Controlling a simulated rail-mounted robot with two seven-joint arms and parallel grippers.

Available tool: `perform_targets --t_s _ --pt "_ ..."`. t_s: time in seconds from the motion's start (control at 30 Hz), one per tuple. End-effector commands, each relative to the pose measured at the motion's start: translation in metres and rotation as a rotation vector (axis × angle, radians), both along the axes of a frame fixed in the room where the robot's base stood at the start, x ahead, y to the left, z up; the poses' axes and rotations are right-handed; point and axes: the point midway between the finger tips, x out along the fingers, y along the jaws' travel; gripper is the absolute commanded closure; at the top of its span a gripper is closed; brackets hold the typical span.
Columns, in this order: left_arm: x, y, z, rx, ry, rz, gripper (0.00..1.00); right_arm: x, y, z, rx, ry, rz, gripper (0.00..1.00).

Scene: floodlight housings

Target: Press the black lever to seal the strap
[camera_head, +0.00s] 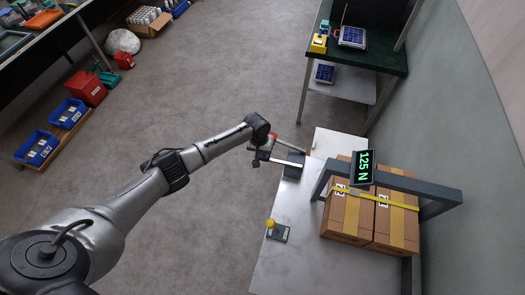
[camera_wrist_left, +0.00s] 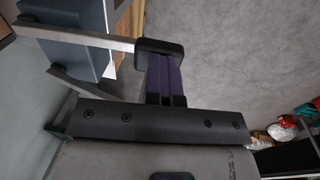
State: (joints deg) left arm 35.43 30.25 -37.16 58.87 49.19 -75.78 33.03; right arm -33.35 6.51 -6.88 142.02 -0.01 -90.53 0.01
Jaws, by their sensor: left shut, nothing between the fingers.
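The black lever's dark grip (camera_wrist_left: 158,49) sits at the end of a flat metal bar (camera_wrist_left: 85,36) in the left wrist view. The bar comes from a blue-grey block (camera_wrist_left: 62,42), which shows in the head view (camera_head: 294,163) at the table's left edge. My left gripper (camera_wrist_left: 162,62) is shut and empty. Its dark fingertips meet or overlap the grip's lower edge; contact is hard to tell. In the head view my left gripper (camera_head: 262,157) is small and partly hidden beside the block. Two cartons (camera_head: 348,218) lie under a grey arch (camera_head: 405,187) with a yellow strap (camera_head: 376,197) across them.
A yellow-knobbed control (camera_head: 277,233) stands on the table (camera_head: 290,262). A green-topped shelf (camera_head: 375,55) stands behind. Red and blue bins (camera_head: 68,111) are at far left. The floor between is clear.

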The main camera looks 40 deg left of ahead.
Motion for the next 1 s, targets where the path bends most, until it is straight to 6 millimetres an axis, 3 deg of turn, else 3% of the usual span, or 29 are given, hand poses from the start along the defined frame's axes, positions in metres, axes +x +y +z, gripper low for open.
perform_targets --t_s 0.03,0.27,0.63,1.0 --pt "-0.002 0.001 0.01 0.0 0.007 0.001 1.0 0.0 0.0 0.013 0.0 -0.001 0.0 0.57" --pt "-0.002 0.004 0.045 -0.004 0.003 0.002 1.0 0.001 -0.001 0.05 -0.004 -0.003 0.003 0.57" --pt "-0.002 0.009 0.111 -0.005 -0.003 -0.001 1.0 0.001 -0.003 0.048 -0.01 -0.003 0.007 0.57" --pt "-0.003 0.01 0.136 -0.006 -0.003 0.0 1.0 0.001 -0.002 0.05 -0.005 -0.003 0.004 0.57"
